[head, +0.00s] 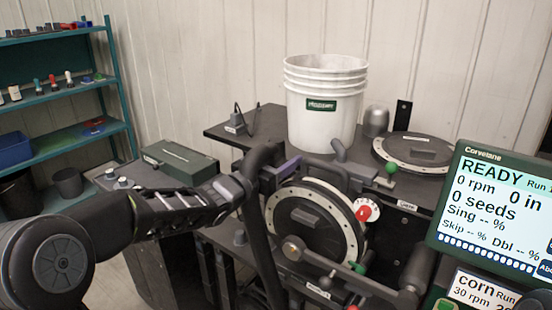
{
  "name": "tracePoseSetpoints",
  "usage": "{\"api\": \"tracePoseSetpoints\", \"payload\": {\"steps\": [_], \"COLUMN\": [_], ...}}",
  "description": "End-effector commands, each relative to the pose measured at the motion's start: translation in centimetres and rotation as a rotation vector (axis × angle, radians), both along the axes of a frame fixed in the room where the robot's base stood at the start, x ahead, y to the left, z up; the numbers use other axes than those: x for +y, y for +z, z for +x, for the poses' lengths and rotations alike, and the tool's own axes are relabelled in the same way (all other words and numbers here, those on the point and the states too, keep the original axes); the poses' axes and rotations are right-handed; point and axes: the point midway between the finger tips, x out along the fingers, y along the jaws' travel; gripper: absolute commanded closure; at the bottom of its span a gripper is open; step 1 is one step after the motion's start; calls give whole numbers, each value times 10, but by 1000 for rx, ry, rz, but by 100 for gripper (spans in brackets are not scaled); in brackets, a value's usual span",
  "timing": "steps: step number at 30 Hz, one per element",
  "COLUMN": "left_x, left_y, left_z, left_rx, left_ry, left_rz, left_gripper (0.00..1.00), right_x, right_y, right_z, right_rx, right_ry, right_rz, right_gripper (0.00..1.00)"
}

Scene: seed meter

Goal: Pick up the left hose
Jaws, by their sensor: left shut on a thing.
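The left hose (256,222) is a thick black tube. It bends over at its top beside the seed meter and runs down past the front of the stand, out of the picture at the bottom. My left gripper (268,176) reaches in from the left and is shut on the hose just below its upper bend. The fingertips are partly hidden by the hose. The seed meter (312,222), a round black disc with a pale rim, stands upright just right of the hose. My right gripper is not in view.
A white bucket (322,122) stands on the dark bench behind. A green box (180,161) sits at left, near my left arm. A monitor (492,212) fills the right side. Shelves (65,87) stand at far left.

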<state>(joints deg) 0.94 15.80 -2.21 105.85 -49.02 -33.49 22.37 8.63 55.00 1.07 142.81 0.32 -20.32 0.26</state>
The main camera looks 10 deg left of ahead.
Motion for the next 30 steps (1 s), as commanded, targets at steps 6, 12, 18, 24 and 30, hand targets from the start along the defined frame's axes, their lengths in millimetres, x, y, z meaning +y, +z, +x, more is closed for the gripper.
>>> {"api": "tracePoseSetpoints", "payload": {"steps": [6, 12, 18, 24, 30], "left_x": [0, 0, 0, 0, 0], "left_y": [0, 0, 1, 1, 8], "left_z": [0, 0, 0, 0, 0], "left_rx": [0, 0, -2, -2, -4], "left_ry": [0, 0, 0, 0, -1], "left_rz": [0, 0, -1, 0, 0], "left_gripper": [71, 88, 100, 100, 100], "right_x": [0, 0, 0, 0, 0], "right_y": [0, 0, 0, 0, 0], "right_z": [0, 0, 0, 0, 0], "right_rx": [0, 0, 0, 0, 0], "right_ry": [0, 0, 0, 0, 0], "right_rz": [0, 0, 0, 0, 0], "right_gripper": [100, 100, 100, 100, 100]}}
